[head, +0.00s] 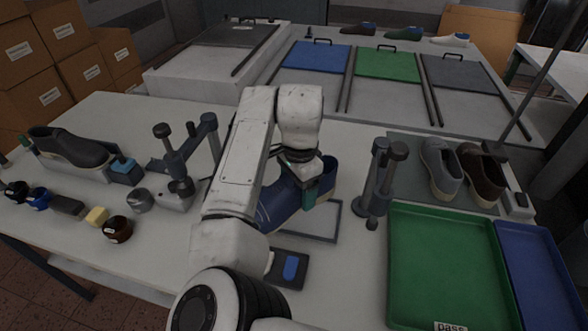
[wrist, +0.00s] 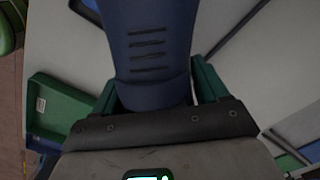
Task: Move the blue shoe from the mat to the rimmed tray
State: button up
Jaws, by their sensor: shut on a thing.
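The blue shoe (head: 278,211) is held in my gripper (head: 309,190), partly hidden behind my arm in the head view. In the wrist view the shoe (wrist: 150,50) fills the upper middle, with a green finger of my gripper (wrist: 155,88) on each side. A pale flat panel with a dark raised border (head: 322,222) lies beneath and beside the shoe; whether the shoe touches it is unclear. A green rimmed tray (head: 398,262) with a "pass" label stands empty at the front right. A grey mat (head: 408,182) at right bears a grey shoe (head: 440,165) and a brown shoe (head: 481,172).
A dark clamp stand (head: 377,180) rises between the panel and the green tray. A blue tray (head: 545,262) adjoins the green one. Another stand (head: 182,160), a dark shoe (head: 72,146) and several jars are at left. A small dark pad (head: 290,267) lies in front.

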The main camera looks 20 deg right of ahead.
jog(key=m, duration=0.2)
jog(key=w+r+m, duration=0.2)
jog(key=m, duration=0.1)
jog(key=shift+w+d+m, duration=0.2)
jog(key=shift+w+m, duration=0.05)
jog(key=shift+m, duration=0.05)
jog(key=m, duration=0.1)
jog(key=w+r+m, duration=0.1)
jog(key=m, duration=0.1)
jog(key=shift+w+d+m+b, duration=0.1)
jog(key=shift+d+m+b, duration=0.1)
jog(key=shift+m+b, duration=0.15)
jog(key=shift+f+b, duration=3.2)
jog(key=shift+f, duration=3)
jog(key=shift+f, duration=0.2)
jog(key=o, duration=1.3)
notch_tip(320, 180, up, 11)
jog(key=shift+b, duration=0.45)
